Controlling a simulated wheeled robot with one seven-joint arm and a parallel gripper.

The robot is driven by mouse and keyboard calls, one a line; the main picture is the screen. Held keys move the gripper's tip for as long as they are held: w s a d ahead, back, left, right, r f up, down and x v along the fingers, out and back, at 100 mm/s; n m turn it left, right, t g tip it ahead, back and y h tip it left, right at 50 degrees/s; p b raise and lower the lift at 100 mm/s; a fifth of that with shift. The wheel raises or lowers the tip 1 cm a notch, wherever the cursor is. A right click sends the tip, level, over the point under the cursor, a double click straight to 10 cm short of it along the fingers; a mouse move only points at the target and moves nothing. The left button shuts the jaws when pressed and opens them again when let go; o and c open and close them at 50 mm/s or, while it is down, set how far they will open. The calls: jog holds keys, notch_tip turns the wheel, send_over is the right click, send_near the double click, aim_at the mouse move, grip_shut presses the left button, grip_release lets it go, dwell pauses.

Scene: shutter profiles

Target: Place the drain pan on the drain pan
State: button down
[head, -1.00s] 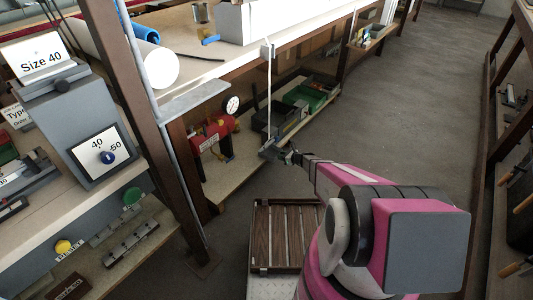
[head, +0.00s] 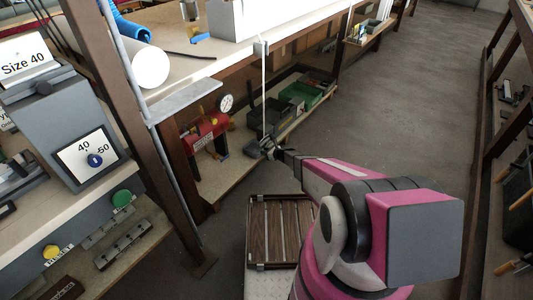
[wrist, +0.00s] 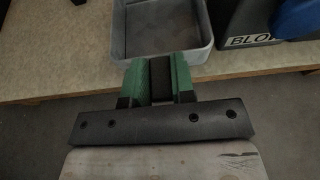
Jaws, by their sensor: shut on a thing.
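A grey, open, shallow drain pan (wrist: 162,35) lies ahead of my gripper in the wrist view. In the head view it is a small grey shape (head: 257,148) at the tip of my arm, by the shelf's front edge. My gripper (wrist: 160,72) has green fingers, shut at the pan's near wall; the gripped part is mostly hidden. I cannot tell whether the pan rests on the board or is just above it. I cannot pick out a second drain pan.
A dark bin (wrist: 250,28) with a partly visible label stands right of the pan. The low shelf (head: 238,172) also bears a red machine with a gauge (head: 208,132) and a green bin (head: 298,92). A slatted brown crate (head: 280,230) is near my base. The aisle floor is clear.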

jog(key=shift+f, duration=0.1)
jog(key=c, duration=1)
grip_release()
jog(key=shift+o, duration=0.2)
